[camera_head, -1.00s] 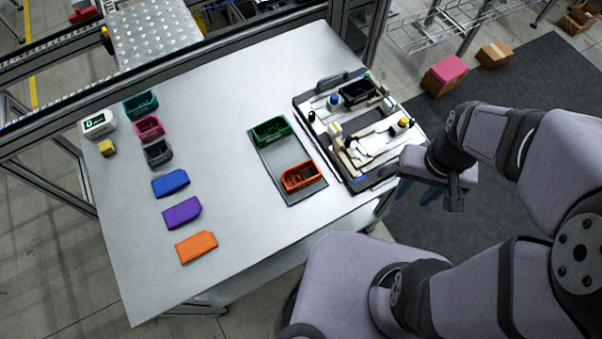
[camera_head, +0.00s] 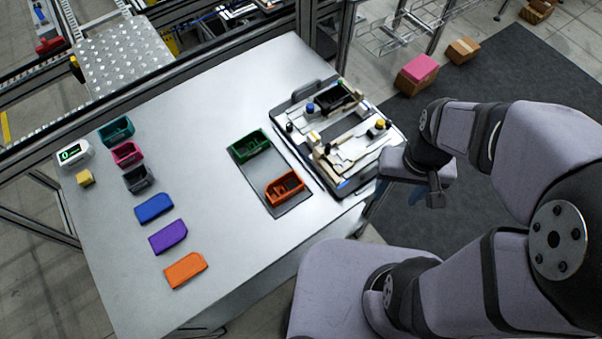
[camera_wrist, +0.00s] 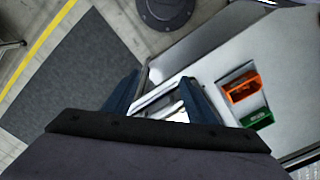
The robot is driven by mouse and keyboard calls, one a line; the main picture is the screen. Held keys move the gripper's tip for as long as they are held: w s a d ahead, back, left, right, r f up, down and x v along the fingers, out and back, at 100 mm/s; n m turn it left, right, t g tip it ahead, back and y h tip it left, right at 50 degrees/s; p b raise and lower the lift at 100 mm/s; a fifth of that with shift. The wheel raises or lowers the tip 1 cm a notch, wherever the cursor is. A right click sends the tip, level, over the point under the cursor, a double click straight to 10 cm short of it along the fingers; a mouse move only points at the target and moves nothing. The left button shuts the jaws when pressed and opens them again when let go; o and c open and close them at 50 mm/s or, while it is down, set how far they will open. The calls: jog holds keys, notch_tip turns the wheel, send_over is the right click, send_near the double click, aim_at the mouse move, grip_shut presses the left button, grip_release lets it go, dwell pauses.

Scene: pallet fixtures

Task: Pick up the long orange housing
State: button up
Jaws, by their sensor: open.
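The long orange housing (camera_head: 286,187) is an open box with inner walls. It lies on the near end of a dark grey mat (camera_head: 262,180) on the table, beside the green housing (camera_head: 250,146). The orange housing also shows in the wrist view (camera_wrist: 243,87), at the right, with the green housing (camera_wrist: 257,119) below it. My gripper (camera_head: 416,190) is to the right of the table's pallet fixture, well away from the orange housing. In the wrist view its two blue fingers (camera_wrist: 158,97) are apart with nothing held between them.
The pallet fixture (camera_head: 345,178), with raised parts, stands between my gripper and the orange housing. Teal (camera_head: 116,131), pink (camera_head: 127,153) and grey (camera_head: 138,179) bins and blue (camera_head: 154,207), purple (camera_head: 168,237) and flat orange (camera_head: 185,269) pieces lie left. The table's middle is clear.

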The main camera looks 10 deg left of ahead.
jog(key=m+b, duration=0.9)
jog(key=b, duration=0.6)
send_near(283, 186)
jog(key=s, duration=0.1)
jog(key=shift+s+r, duration=0.1)
jog(key=shift+r, duration=0.15)
jog(key=shift+d+f+p, duration=0.15)
jog(key=shift+f+p, duration=0.15)
jog(key=shift+f, duration=1.55)
jog(key=shift+d+f+p, duration=0.1)
jog(key=shift+f+p, duration=0.2)
jog(key=shift+f, duration=1.5)
jog(key=c, duration=0.9)
